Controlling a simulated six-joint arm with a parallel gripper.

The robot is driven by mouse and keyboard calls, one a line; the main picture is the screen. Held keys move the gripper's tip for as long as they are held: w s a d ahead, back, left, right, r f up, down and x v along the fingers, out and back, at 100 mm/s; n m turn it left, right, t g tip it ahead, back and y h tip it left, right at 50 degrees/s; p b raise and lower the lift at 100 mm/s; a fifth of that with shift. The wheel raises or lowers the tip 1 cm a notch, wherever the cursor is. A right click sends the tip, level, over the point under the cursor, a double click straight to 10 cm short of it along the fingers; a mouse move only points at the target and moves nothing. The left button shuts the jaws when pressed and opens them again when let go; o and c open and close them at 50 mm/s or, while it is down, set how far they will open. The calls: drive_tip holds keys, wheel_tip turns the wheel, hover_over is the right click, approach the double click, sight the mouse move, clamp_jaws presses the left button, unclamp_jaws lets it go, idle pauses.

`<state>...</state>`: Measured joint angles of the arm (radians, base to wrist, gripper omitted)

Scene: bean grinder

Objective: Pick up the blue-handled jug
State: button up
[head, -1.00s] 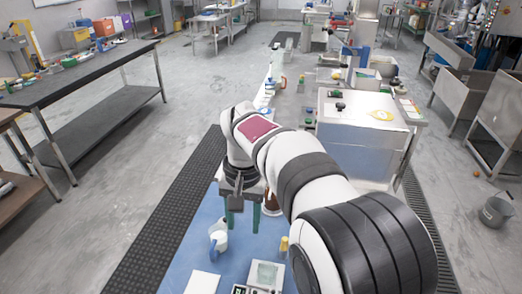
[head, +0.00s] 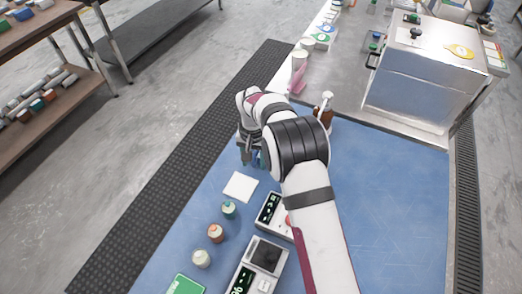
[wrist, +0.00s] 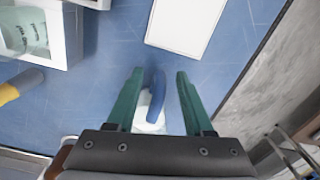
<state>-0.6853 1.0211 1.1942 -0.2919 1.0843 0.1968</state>
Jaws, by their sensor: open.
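The blue-handled jug (wrist: 150,124) has a white body and a curved blue handle. In the wrist view its handle lies between the two green fingers of my gripper (wrist: 158,82), with a gap to each finger, nearer the left one. The jug's body is partly hidden by the gripper's dark palm. My gripper is open. In the head view my gripper (head: 254,160) is low over the blue mat, and the jug cannot be made out clearly behind it.
A white square (head: 241,186) lies flat near my gripper. Scales (head: 268,255), small bottles (head: 215,233) and a green item (head: 184,285) are in front. A brown pump bottle (head: 324,112) stands behind my arm. The blue mat (head: 390,190) is clear at right.

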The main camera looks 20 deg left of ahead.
drive_tip(key=shift+f, duration=0.3)
clamp_jaws()
idle(1.2)
